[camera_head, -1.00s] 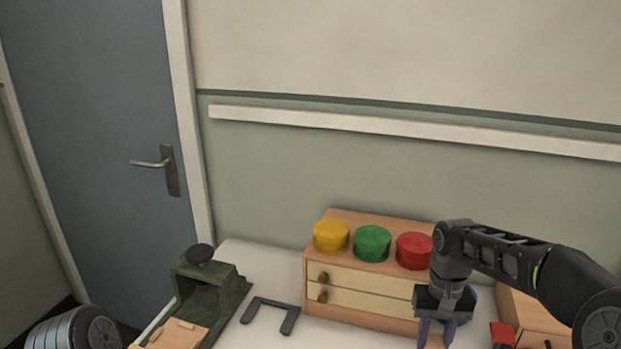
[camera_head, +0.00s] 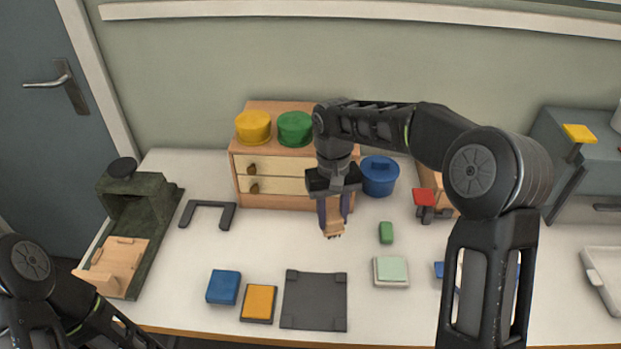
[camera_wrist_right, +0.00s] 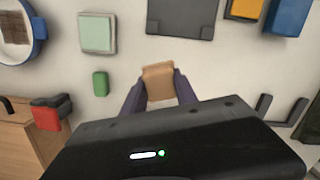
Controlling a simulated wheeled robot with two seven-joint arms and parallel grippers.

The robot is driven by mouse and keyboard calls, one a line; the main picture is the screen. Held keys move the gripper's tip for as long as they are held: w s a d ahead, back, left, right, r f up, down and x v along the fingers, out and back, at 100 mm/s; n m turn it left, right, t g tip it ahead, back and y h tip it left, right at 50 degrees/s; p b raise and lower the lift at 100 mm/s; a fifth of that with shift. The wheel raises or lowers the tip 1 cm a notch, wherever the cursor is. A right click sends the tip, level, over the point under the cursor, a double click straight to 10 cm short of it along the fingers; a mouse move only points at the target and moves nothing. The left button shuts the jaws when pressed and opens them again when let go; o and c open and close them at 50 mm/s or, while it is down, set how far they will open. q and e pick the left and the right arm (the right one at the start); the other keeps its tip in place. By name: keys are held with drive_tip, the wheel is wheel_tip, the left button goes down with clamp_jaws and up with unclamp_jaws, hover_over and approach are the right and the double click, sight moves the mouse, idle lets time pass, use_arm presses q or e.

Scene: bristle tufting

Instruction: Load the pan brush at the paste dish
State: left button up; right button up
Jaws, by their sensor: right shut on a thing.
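My right gripper (camera_head: 335,205) is shut on a small wooden block with dark tips at its lower end, which looks like the pan brush (camera_head: 333,227). It is in front of the drawer cabinet and appears to be above the table. In the right wrist view the brush (camera_wrist_right: 158,82) sits between the purple fingers of the gripper (camera_wrist_right: 160,92). A round blue-rimmed dish with a brown patch inside, perhaps the paste dish (camera_wrist_right: 40,28), is at the upper left there. In the head view my right arm mostly covers that spot. My left arm is at the lower left; its gripper is out of view.
A green block (camera_head: 386,233), a pale green pad (camera_head: 391,271), a dark mat (camera_head: 314,300), an orange pad (camera_head: 258,302) and a blue block (camera_head: 223,287) lie on the table. The cabinet (camera_head: 270,199) and blue pot (camera_head: 379,176) stand behind. Bare table surrounds the green block.

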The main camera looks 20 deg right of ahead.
drive_tip(key=s+d+r+m+p, duration=0.3)
drive_tip(key=s+d+p, duration=0.2)
drive_tip(key=s+d, duration=0.5)
drive_tip(key=shift+s+d+m, duration=0.25)
drive_tip(key=shift+d+m, duration=0.05)
drive_tip(key=shift+d, duration=0.5)
drive_tip(key=shift+f+b, duration=2.45)
drive_tip(key=shift+f, duration=1)
drive_tip(key=shift+f+b, duration=0.35)
drive_tip(key=shift+f, duration=0.15)
